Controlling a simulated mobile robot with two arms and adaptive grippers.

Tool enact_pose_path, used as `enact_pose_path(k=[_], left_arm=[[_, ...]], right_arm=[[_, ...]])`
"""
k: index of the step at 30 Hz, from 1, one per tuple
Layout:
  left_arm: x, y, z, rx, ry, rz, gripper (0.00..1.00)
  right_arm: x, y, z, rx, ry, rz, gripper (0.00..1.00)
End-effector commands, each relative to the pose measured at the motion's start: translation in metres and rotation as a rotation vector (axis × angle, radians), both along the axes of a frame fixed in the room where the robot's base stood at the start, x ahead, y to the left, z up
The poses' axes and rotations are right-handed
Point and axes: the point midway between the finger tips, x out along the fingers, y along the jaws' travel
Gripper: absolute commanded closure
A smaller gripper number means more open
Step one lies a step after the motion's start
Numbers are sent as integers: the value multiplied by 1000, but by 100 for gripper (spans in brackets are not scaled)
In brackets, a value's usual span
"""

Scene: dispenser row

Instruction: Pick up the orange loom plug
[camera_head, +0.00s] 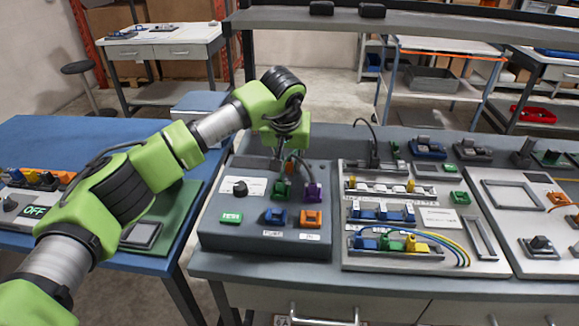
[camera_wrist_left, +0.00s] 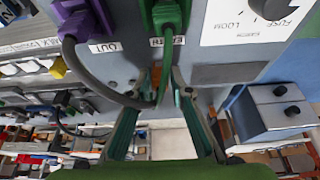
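An orange block (camera_head: 310,218) sits on the front right of the dark grey box (camera_head: 225,243). I cannot tell for sure that it is the loom plug. A green plug (camera_head: 282,188) and a purple plug (camera_head: 312,192) with cables stand behind it on the box. My left gripper (camera_head: 281,160) is above the back of the box, near the green plug. The purple plug (camera_wrist_left: 84,22) is at the upper left there. My right gripper is not in view.
A blue block (camera_head: 276,216), a green display (camera_head: 231,217) and a black knob (camera_head: 240,188) are on the same box. A pale panel (camera_head: 425,258) with coloured plugs and looping wires stands to the right. Another orange item with a cable (camera_head: 558,198) is at the far right.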

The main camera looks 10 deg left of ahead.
Motion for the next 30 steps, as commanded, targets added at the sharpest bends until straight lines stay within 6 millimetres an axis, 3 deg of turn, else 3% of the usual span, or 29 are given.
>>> enact_pose_path(k=[11, 17, 23, 26, 30], left_arm=[[0, 0, 1, 0, 0, 0, 99], [0, 0, 10, 1, -2, 0, 99], [1, 0, 39, 0, -3, 1, 99], [-15, -1, 55, 2, -4, -2, 99], [-44, -4, 92, 1, -5, -5, 99]], right_arm=[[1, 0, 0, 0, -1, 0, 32], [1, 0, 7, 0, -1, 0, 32], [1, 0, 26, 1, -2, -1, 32], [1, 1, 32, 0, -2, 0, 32], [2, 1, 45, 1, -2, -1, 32]])
